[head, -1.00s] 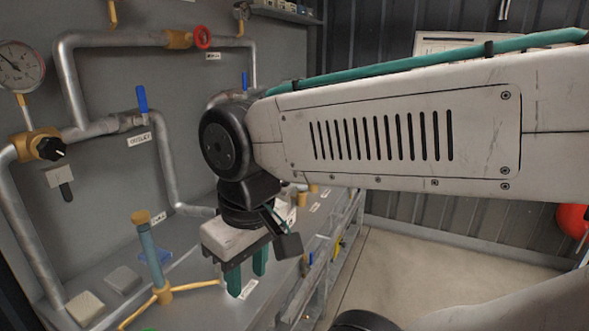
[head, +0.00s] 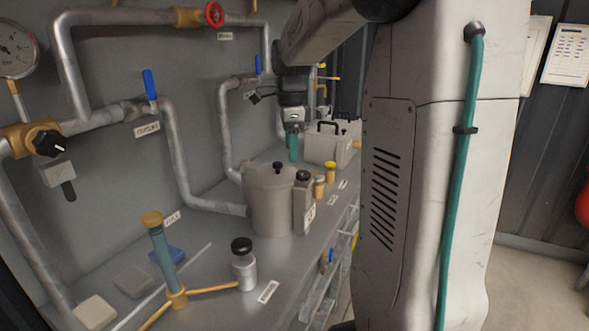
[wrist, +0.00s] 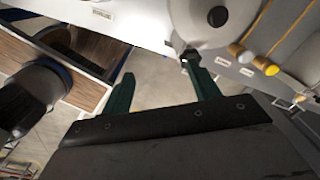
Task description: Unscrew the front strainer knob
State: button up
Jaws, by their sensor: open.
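The strainer (head: 268,208) is a grey round pot with a lid on the bench in the head view. A black knob (head: 303,176) tops a narrow post at its front-right side, and a second black knob (head: 278,168) sits mid-lid. My gripper (head: 293,155) points down behind and above the pot, apart from it in that view. In the wrist view my gripper (wrist: 160,72) is open, with teal fingers spread and nothing between them. The lid (wrist: 208,32) shows beyond the right finger, with a dark fitting (wrist: 188,56) close to that fingertip; I cannot tell whether they touch.
A small black-topped bottle (head: 243,268) stands before the pot. Yellow-capped fittings (head: 330,172) and a grey case (head: 325,143) are to its right and behind. Pipes with a blue-handled valve (head: 149,85) line the wall. Open floor (head: 530,280) lies right of the bench.

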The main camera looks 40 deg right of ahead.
aim_at(303, 172)
jog(key=d+m, duration=0.1)
jog(key=d, duration=0.1)
jog(key=w+d+f+m, duration=0.1)
jog(key=d+m, duration=0.1)
jog(key=w+d+f+m, duration=0.1)
jog(key=d, duration=0.1)
jog(key=shift+d+f, duration=0.1)
jog(key=shift+d, duration=0.1)
jog(key=shift+d+f+m, duration=0.15)
jog(key=shift+f+m, duration=0.15)
jog(key=shift+m, duration=0.1)
notch_tip(303, 172, down, 7)
jog(key=shift+f, duration=0.1)
jog(key=c, duration=1)
